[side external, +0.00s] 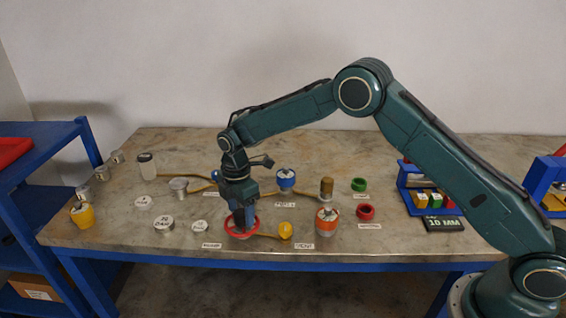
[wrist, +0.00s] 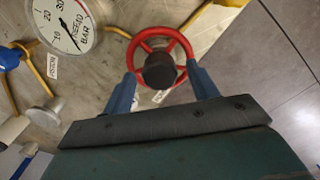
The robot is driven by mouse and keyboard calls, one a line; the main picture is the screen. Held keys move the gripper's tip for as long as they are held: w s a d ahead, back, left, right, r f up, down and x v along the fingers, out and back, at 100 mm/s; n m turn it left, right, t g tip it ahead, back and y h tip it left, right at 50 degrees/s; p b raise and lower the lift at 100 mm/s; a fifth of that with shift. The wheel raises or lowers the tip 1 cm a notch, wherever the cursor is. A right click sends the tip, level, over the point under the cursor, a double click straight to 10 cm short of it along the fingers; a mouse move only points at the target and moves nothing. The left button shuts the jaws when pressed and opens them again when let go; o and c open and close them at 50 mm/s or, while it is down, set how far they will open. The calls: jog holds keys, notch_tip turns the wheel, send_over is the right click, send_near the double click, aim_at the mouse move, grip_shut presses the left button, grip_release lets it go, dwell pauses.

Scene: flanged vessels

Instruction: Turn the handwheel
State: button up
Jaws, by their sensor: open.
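The red handwheel (side external: 241,234) is near the front edge of the table, below my gripper in the side view. In the wrist view the handwheel (wrist: 145,44) shows its red rim, its spokes and a dark round hub (wrist: 159,72). My gripper (side external: 241,222) points down over the wheel. In the wrist view its two blue fingers (wrist: 163,85) are apart, one at each side of the wheel, with the hub between them. Whether the fingers touch the rim cannot be told. My gripper hides part of the wheel in the side view.
A pressure gauge (wrist: 66,24) sits close to the wheel in the wrist view. A yellow knob (side external: 285,230) and an orange-banded vessel (side external: 327,221) stand to the right. Flat round lids (side external: 163,225) lie to the left. The table's front edge (side external: 330,258) is close to the wheel.

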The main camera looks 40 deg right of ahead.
jog(key=shift+f, duration=0.1)
jog(key=c, duration=1)
jog(key=shift+m, duration=0.4)
jog(key=m, duration=1.2)
jog(key=shift+m, duration=2.5)
